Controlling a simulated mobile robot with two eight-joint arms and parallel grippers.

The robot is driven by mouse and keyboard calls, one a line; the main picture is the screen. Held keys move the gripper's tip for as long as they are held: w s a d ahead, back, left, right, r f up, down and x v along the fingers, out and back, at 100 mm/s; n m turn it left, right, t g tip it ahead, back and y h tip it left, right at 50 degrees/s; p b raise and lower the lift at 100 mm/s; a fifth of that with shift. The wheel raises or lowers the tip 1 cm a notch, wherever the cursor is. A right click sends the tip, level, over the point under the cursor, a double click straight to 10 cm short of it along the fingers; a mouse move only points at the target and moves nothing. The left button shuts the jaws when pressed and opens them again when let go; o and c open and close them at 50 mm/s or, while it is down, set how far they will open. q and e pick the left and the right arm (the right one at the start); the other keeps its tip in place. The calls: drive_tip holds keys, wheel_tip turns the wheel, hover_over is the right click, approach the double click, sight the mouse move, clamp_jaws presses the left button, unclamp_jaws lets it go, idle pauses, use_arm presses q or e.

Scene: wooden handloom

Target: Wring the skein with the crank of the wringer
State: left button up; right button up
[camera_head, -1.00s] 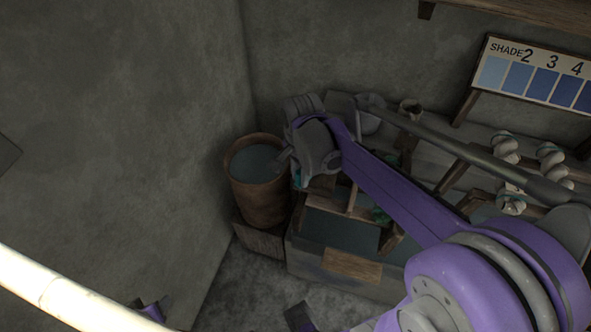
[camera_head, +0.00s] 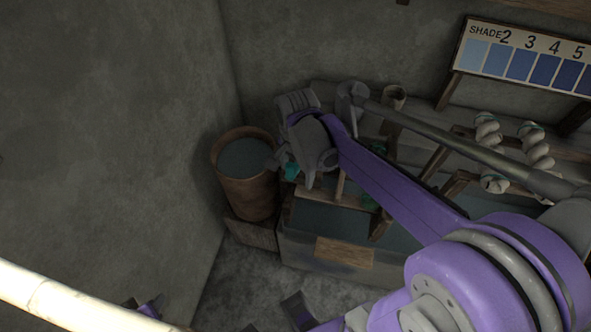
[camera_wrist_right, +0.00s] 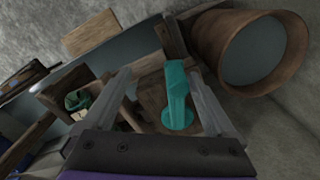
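A teal upright handle (camera_wrist_right: 177,95), seemingly the crank's grip, stands between the spread fingers of my right gripper (camera_wrist_right: 163,90) in the right wrist view. Gaps show on both sides of it, so the fingers are not closed on it. In the head view, teal shows (camera_head: 291,171) just below my right wrist; the right fingers there are mostly hidden. A wooden frame (camera_head: 341,187), probably the wringer, stands over a trough beside the wrist. A green piece (camera_wrist_right: 77,100) is by the frame; I cannot tell if it is the skein.
A brown tub of dark liquid (camera_head: 254,192) stands left of the right wrist, close to the wall corner. The trough (camera_head: 310,249) lies below my right arm. Pale twisted skeins (camera_head: 487,131) and a shade board (camera_head: 457,60) are at the right. The wall at left is bare.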

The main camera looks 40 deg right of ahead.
use_arm(q)
drive_tip(key=shift+w, duration=0.1)
use_arm(e)
drive_tip(key=shift+w, duration=0.15)
use_arm(q)
wheel_tip(320, 180, up, 7)
drive_tip(key=w+p, duration=0.2)
drive_tip(key=p, duration=0.3)
drive_tip(key=shift+f+p, duration=0.15)
drive_tip(key=shift+p, duration=0.15)
use_arm(e)
wheel_tip(320, 180, up, 8)
drive_tip(key=shift+w+a, duration=0.1)
use_arm(q)
drive_tip(key=shift+s, duration=0.15)
